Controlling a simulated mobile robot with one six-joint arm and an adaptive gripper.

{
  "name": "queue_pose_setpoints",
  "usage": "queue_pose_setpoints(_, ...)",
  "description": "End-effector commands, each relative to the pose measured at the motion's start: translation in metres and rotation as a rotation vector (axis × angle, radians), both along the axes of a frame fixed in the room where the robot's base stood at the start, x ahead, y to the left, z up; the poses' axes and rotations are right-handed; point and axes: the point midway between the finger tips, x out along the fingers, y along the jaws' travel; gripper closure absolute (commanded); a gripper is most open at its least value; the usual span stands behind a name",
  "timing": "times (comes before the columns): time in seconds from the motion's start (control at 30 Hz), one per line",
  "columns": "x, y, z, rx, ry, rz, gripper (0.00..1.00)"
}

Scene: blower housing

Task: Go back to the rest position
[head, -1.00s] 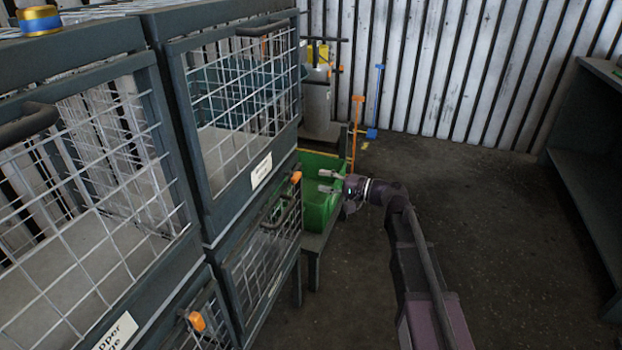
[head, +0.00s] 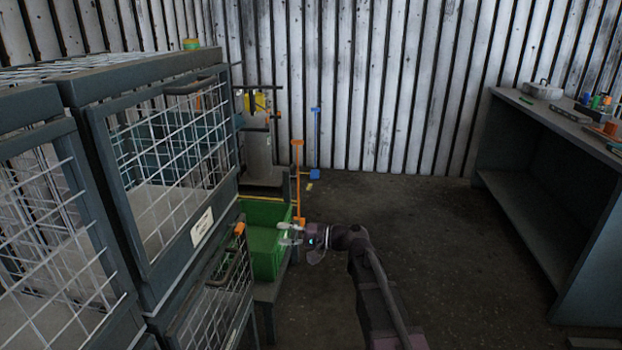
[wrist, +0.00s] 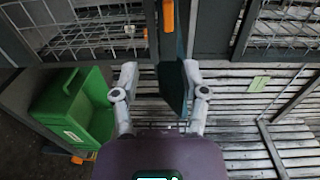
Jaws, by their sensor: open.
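My gripper (head: 292,240) is at the end of my arm, beside the right side of the green bin (head: 268,262) in the head view. In the wrist view my gripper (wrist: 158,85) has its two fingers spread apart. A dark flat panel shows by the right finger; I cannot tell how far off it is. Nothing is visibly held. The green bin (wrist: 97,120) is at the left of the wrist view.
Wire-mesh cages (head: 165,165) fill the left side, with orange latches (head: 240,229). A workbench (head: 530,190) with small items stands at the right. An orange stand (head: 297,175) and a blue stand (head: 316,140) are near the back wall. The floor (head: 420,235) between is clear.

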Motion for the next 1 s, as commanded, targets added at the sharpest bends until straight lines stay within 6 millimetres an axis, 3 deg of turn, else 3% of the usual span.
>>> queue_pose_setpoints(0.27,-0.025,-0.028,-0.041,-0.225,-0.033,0.010,0.43)
queue_pose_setpoints(0.47,-0.048,-0.066,-0.083,-0.474,-0.054,0.023,0.43)
queue_pose_setpoints(0.7,-0.077,-0.124,-0.128,-0.780,-0.055,0.037,0.43)
queue_pose_setpoints(1.0,-0.116,-0.208,-0.166,-1.156,-0.019,0.053,0.43)
